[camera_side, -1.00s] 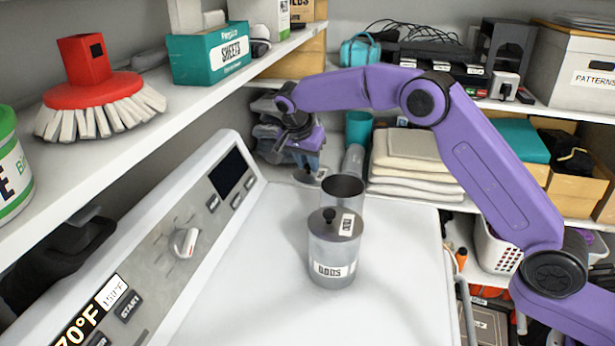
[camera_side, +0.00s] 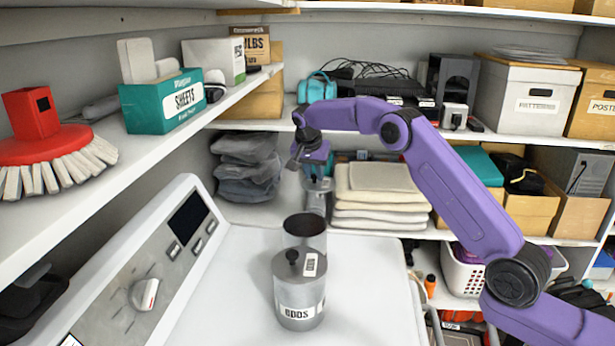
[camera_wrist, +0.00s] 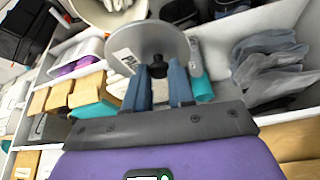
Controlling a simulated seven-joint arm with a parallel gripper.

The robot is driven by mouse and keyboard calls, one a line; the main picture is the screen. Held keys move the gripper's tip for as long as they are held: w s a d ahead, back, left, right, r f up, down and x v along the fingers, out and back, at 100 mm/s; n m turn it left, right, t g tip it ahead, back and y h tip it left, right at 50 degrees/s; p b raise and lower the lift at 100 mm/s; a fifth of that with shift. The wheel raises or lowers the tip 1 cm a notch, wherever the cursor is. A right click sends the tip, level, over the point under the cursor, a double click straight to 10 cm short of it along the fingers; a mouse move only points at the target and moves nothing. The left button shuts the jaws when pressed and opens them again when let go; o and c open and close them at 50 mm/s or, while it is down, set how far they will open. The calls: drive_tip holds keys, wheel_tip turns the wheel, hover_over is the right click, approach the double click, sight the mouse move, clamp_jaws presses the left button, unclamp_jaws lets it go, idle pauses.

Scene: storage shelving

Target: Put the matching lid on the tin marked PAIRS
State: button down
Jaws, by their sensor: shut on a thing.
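My gripper (camera_side: 316,178) is raised at the back of the white worktop, above and behind the tins in the side view. In the wrist view my gripper (camera_wrist: 160,75) is shut on the black knob of a round grey lid (camera_wrist: 160,38). The lid's white label is partly readable and seems to start with "P". An open grey tin (camera_side: 304,226) stands upright on the worktop, with no label visible; its lower part is hidden. In front of it stands a tin marked ODDS (camera_side: 300,295), with a labelled, black-knobbed lid (camera_side: 299,264) on it.
A sloped control panel (camera_side: 150,270) borders the worktop at left. Above it a shelf holds a red brush (camera_side: 45,150) and a green SHEETS box (camera_side: 162,100). Folded cloths (camera_side: 375,200) and grey fabric (camera_side: 245,165) lie behind. The worktop right of the tins is clear.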

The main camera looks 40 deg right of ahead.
drive_tip(key=s+a+r, duration=0.2)
drive_tip(key=s+a, duration=0.7)
drive_tip(key=s+a+r, duration=0.3)
drive_tip(key=s+a, duration=0.6)
drive_tip(key=shift+a+r+m, duration=0.2)
drive_tip(key=shift+a+m, duration=0.1)
drive_tip(key=shift+a, duration=0.05)
drive_tip(key=shift+f, duration=0.2)
idle(1.2)
drive_tip(key=shift+c, duration=2)
unclamp_jaws()
drive_tip(key=shift+r, duration=0.1)
drive_tip(key=shift+r, duration=2.2)
